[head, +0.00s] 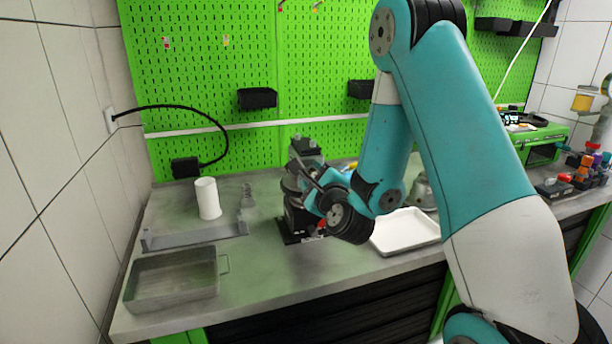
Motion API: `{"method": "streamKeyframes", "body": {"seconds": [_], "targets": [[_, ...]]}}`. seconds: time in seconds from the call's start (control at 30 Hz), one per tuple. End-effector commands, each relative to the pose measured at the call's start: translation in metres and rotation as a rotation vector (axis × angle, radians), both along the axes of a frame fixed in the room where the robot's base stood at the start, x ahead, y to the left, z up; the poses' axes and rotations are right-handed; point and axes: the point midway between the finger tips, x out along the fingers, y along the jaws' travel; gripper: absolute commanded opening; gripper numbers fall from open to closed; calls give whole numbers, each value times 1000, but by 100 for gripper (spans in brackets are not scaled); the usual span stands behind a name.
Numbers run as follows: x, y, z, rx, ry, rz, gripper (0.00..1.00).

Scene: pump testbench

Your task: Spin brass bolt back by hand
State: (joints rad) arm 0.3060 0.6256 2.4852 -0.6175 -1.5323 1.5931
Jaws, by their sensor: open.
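A dark grey pump (293,222) stands on the bench, left of the middle in the head view. My gripper (302,172) is at the pump, reaching in from the right and overlapping its upper part in the picture. Its jaws are open. Whether the fingers touch the pump cannot be told. The brass bolt cannot be made out; it is too small or hidden behind my gripper and wrist.
A metal tray (135,294), a grey rack (195,236) and a white cylinder (207,198) are left of the pump. A white tray (405,247) lies to the right. A green pegboard (200,80) stands behind. The bench front between the trays is clear.

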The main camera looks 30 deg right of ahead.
Motion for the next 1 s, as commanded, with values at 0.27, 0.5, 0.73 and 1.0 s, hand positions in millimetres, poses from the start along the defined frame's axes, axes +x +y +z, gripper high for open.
{"method": "streamKeyframes", "body": {"seconds": [0.27, 0.5, 0.73, 1.0], "targets": [[-1, -6, 0, 0, 0, -8, 46], [0, -5, 0, 0, -1, -7, 0], [0, -4, 0, -7, 1, -5, 0], [0, -2, 0, -101, 27, -3, 0]]}}
